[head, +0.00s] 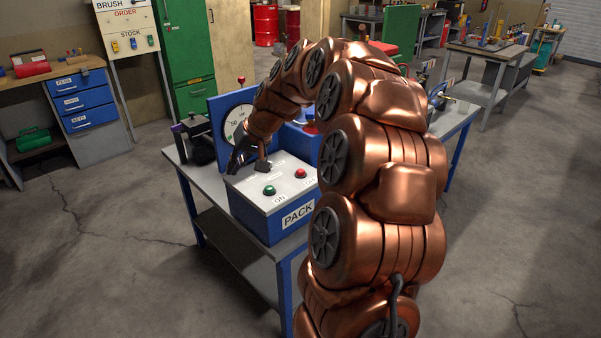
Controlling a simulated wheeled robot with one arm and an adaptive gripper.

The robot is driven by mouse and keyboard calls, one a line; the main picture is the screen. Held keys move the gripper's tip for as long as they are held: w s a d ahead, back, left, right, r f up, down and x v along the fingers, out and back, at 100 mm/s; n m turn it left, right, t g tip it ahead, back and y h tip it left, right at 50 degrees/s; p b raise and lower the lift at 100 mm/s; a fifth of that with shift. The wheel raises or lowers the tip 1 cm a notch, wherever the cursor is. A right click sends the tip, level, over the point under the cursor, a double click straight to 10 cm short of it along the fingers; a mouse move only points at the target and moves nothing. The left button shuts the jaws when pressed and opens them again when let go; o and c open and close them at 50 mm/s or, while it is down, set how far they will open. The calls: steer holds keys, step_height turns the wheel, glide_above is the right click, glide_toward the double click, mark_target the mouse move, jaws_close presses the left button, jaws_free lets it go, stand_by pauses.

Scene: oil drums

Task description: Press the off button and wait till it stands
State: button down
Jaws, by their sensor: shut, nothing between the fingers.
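A blue control box with a grey top, marked PACK (298,215), stands on a workbench (208,183). On its top are a green button (269,190) labelled ON and a red button (300,173), whose label is too small to read clearly. My gripper (236,165) is shut and empty at the box's back left, behind the green button and apart from both buttons. I cannot tell whether its tips touch the box. A small dark piece (262,166) beside it may be a lever or part of my gripper. A round white gauge (238,122) on a blue panel is partly hidden by my arm.
My copper arm hides the bench's middle right. A dark device (197,138) stands at the bench's left end. A green cabinet (187,60), a workbench with blue drawers (84,102) and red drums (266,25) stand behind. The floor left of the bench is clear.

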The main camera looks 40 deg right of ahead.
steer(key=w+d+f+m+t+h, duration=0.1)
steer(key=w+d+m+t, duration=0.15)
steer(key=d, duration=1.25)
steer(key=m+h, duration=0.2)
glide_above(302, 170)
steer(key=f, duration=0.1)
steer(key=shift+s+f+n+t+b, duration=0.1)
steer(key=shift+n+t+b, duration=0.15)
steer(key=shift+t+b, duration=0.2)
steer(key=shift+f, duration=0.1)
step_height(302, 170, down, 7)
steer(key=b, duration=0.2)
steer(key=shift+f+b, duration=0.15)
steer(key=shift+b, duration=0.2)
steer(key=shift+f+b, duration=0.5)
steer(key=shift+f, duration=0.15)
steer(key=shift+f, duration=0.15)
steer(key=shift+f+b, duration=0.3)
steer(key=shift+b, duration=0.2)
